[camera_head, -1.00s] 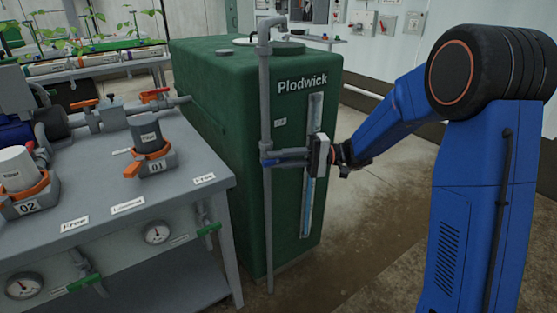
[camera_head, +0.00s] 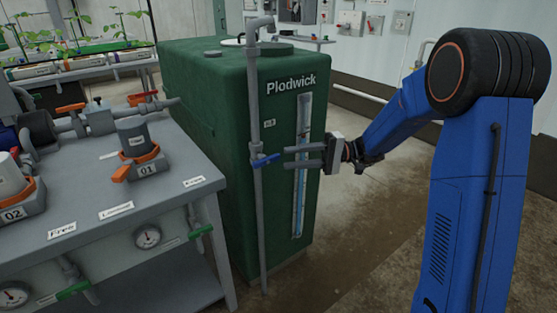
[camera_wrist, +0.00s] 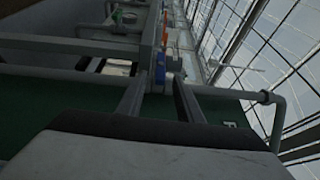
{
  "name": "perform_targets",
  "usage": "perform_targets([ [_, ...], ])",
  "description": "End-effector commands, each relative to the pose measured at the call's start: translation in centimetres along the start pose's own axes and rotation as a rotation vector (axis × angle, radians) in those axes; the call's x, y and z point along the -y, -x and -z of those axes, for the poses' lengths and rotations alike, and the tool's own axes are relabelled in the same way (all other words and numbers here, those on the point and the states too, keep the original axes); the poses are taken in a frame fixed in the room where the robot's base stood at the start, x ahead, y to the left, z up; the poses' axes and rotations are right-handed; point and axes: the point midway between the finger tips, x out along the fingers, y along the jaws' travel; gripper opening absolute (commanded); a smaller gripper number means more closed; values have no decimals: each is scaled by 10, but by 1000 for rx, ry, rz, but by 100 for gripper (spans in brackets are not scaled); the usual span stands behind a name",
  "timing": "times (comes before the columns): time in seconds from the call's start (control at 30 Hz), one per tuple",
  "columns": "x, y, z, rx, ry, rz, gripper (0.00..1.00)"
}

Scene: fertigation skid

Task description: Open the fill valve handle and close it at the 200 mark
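The fill valve handle (camera_head: 266,160) is a small blue lever on the grey vertical fill pipe (camera_head: 254,105). It lies roughly crosswise to the pipe, tilted slightly up to the right. The green tank (camera_head: 215,110) marked Plodwick has a tall level gauge (camera_head: 299,205) with blue liquid in its lower part. My gripper's fingers and hand hide part of the gauge, and its marks are too small to read. My gripper (camera_head: 284,157) is open and empty. Its fingertips are just right of the lever. In the wrist view the blue handle (camera_wrist: 160,73) shows beyond and between the parted fingers.
A grey bench (camera_head: 165,215) stands at the left, with filters, orange and green handles and gauges. A plant rack (camera_head: 75,65) is behind it. Wall switch boxes (camera_head: 375,22) are at the back. The floor right of the tank is open.

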Motion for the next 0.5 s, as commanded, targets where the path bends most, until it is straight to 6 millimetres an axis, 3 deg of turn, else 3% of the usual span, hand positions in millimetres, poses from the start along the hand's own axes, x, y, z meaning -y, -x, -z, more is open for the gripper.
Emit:
perform_targets([
  [0.3,0,62,0,-2,-1,0,33],
  [0.5,0,87,0,-1,0,0,33],
])
